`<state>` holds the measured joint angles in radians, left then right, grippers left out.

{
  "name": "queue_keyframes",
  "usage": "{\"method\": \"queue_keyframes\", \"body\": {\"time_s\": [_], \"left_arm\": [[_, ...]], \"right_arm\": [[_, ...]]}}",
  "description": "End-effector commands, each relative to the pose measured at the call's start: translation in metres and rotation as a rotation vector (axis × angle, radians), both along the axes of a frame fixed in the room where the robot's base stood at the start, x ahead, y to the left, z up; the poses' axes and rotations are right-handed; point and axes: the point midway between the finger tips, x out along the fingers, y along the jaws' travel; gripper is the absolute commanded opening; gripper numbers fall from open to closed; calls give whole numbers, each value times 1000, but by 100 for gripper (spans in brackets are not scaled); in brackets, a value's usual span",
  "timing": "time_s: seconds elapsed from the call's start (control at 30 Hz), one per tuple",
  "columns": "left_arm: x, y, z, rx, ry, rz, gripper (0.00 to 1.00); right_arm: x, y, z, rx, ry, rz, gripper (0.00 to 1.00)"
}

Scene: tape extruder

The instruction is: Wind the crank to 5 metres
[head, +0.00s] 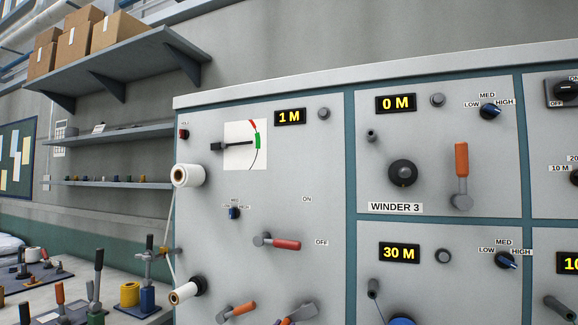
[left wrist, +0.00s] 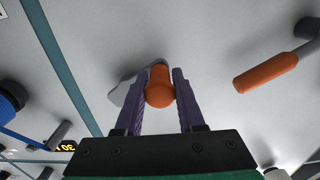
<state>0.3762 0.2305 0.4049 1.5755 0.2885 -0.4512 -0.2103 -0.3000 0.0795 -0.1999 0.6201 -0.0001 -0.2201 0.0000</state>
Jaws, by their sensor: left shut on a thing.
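My left gripper (left wrist: 163,74) is shut on an orange crank handle (left wrist: 159,93) in the left wrist view, with a purple finger on each side of it. The handle's grey crank arm (left wrist: 122,93) shows behind the fingers against the panel. In the head view only a small part of this grip shows at the bottom edge; most is cut off. The yellow display (head: 289,117) on the left panel reads 1 M. The gauge (head: 245,144) beside it has a black needle and red and green bands. My right gripper is not in view.
Another orange-handled crank (head: 238,310) is close to the gripped one and also shows in the left wrist view (left wrist: 265,75). A red-handled lever (head: 280,243) sits above it. White rolls (head: 188,176) stick out at the panel's left side. Winder 3's display (head: 396,104) reads 0 M.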

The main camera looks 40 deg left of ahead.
Motion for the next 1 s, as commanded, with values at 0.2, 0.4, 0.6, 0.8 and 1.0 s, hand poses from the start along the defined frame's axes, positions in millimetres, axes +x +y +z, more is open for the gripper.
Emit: {"method": "queue_keyframes", "body": {"time_s": [0.2,0.4,0.6,0.8,1.0], "left_arm": [[-1,2,2,1,-2,1,0],[-1,4,10,2,-2,1,0],[-3,8,24,2,-3,1,0],[-3,8,22,1,-3,1,0],[-3,8,32,1,-3,1,0]], "right_arm": [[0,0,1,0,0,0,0],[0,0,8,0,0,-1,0],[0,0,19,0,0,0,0],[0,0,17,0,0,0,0],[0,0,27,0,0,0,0]]}}
